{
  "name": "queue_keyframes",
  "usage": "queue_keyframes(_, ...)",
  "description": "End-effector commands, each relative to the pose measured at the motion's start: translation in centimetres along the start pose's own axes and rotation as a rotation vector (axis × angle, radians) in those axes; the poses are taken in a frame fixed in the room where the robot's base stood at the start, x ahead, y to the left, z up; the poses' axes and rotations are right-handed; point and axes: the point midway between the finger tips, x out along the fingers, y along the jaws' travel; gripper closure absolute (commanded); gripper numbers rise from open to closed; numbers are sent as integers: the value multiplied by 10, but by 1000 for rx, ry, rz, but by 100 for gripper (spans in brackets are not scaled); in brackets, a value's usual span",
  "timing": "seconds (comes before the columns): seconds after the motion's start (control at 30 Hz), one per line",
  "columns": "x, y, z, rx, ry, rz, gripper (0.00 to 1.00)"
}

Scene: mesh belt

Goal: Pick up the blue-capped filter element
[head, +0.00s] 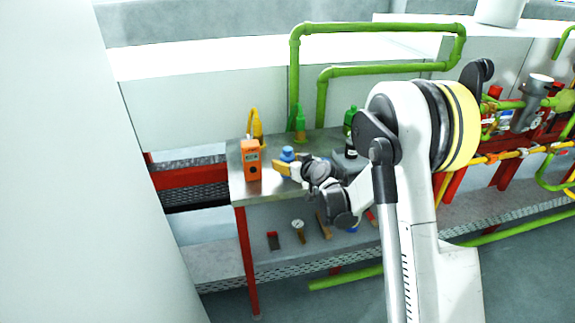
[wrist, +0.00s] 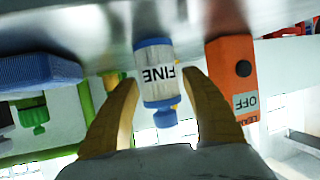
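The filter element (wrist: 155,75) is a white cylinder with blue ends and the word FINE on it. It appears upside down in the wrist view, centred between my gripper's fingertips. In the head view its blue cap (head: 287,153) shows above the yellow fingers, and most of its body is hidden behind them. It stands on the metal bench top (head: 245,190). My gripper (wrist: 160,80) is open, with a finger on each side and visible gaps to the filter. I cannot tell how far the fingertips reach around it.
An orange instrument (head: 251,160) stands close beside the filter; it also shows in the wrist view (wrist: 230,75). A yellow bottle (head: 254,125) and a green bottle (head: 300,122) stand behind. A blue block (wrist: 40,70) is on the other side. Tools lie on the lower shelf (head: 270,262).

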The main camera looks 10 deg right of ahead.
Motion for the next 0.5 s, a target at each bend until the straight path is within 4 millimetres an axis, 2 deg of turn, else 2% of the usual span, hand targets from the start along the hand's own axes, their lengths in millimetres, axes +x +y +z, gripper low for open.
queue_keyframes(0.03, 0, 0, 0, 0, 0, 0, 63)
queue_keyframes(0.1, 0, 0, 0, 0, 0, 0, 85)
queue_keyframes(0.13, 0, 0, 0, 0, 0, 0, 91)
queue_keyframes(0.5, -1, 0, -1, 0, 0, 0, 91)
